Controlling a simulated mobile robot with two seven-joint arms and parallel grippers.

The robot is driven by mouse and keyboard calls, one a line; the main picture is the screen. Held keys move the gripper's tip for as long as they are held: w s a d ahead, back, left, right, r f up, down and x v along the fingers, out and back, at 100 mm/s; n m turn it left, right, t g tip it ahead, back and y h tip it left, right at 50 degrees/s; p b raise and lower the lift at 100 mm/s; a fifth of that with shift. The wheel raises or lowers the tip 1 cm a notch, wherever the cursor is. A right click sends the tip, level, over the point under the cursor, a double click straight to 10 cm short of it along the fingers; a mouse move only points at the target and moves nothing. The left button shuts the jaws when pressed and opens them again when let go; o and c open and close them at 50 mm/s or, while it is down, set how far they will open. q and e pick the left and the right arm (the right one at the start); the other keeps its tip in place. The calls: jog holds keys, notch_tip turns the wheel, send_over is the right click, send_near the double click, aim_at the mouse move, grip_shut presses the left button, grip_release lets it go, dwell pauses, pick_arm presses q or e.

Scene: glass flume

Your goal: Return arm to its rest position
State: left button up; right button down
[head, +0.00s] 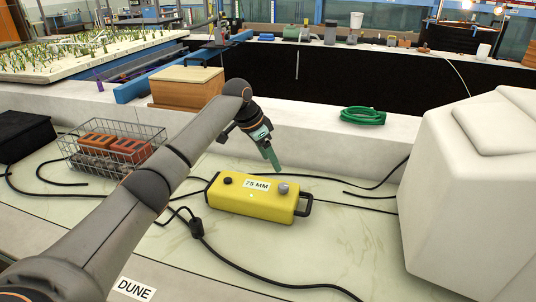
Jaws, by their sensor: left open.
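My left arm reaches in from the lower left across the pale bench. My left gripper (272,160) points downward, its greenish fingers above and just behind the yellow box in the picture. It is open and I see nothing held in it. The yellow box (252,200), labelled "75 MM", lies on the bench with a dark handle at its right end and a dark and a grey knob on top. My right gripper is not in view.
A wire basket (112,150) with bricks stands at left. Black cables (225,258) run across the bench. A wooden box (187,86) and a coiled green hose (362,116) sit on the ledge behind. A bulky white block (470,200) fills the right side.

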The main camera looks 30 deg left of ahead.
pick_arm(q)
jog(key=shift+s+a+r, duration=0.1)
jog(key=shift+s+r, duration=0.1)
jog(key=shift+r, duration=0.25)
